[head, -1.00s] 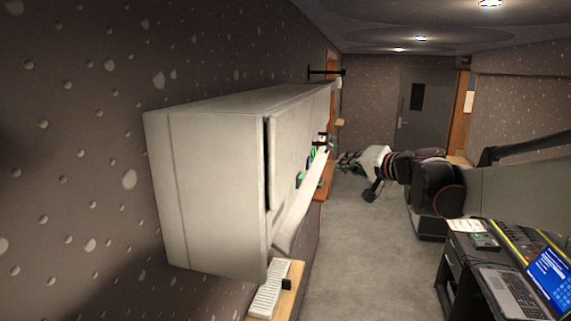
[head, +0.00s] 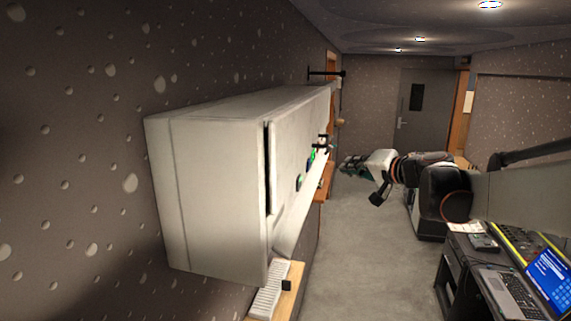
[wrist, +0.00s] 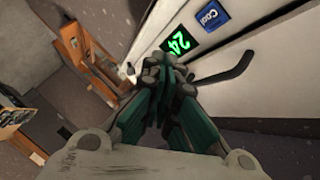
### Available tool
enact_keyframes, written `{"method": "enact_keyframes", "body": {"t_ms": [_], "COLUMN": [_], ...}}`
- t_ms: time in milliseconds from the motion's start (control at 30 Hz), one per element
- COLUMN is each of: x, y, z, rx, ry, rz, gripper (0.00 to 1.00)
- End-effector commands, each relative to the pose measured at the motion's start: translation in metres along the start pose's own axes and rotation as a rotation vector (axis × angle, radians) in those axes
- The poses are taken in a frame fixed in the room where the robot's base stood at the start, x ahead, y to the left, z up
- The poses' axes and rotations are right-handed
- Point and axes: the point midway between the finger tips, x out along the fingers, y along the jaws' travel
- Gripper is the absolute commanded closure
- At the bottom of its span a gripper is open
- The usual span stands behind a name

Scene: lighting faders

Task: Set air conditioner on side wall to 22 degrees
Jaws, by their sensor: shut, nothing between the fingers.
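The air conditioner (head: 215,195) is a long white box on the left wall, seen from its near end in the head view. In the wrist view its white front panel (wrist: 275,62) carries a display (wrist: 179,42) with green digits that read 24. A blue tile marked "Cool" (wrist: 211,15) is beside the display. A dark bar (wrist: 228,72) sticks out near the fingers. My gripper (head: 346,163) is off the far part of the unit's front. In the wrist view, my gripper (wrist: 165,70) is shut and empty, its tips just below the display; contact is unclear.
A wooden shelf (head: 290,300) with a white keyboard-like item (head: 270,290) is below the unit. A desk with a laptop (head: 510,294) and a lit blue screen (head: 552,275) stands at the right. The grey floor (head: 355,260) between is clear. A grey door (head: 417,110) is at the back.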

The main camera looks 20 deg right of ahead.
Motion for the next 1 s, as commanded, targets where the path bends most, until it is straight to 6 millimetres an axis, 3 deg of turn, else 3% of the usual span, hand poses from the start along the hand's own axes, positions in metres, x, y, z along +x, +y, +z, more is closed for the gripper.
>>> {"method": "enact_keyframes", "body": {"t_ms": [133, 467, 1000], "x": [-0.015, -0.014, 0.027], "y": [0.008, 0.009, -0.021], "z": [-0.013, -0.01, 0.02], "rx": [0.001, 0.0, -0.001], "ry": [0.003, 0.0, -0.002], "rz": [0.0, -0.001, -0.002], "gripper": [1.0, 1.0, 1.0]}}
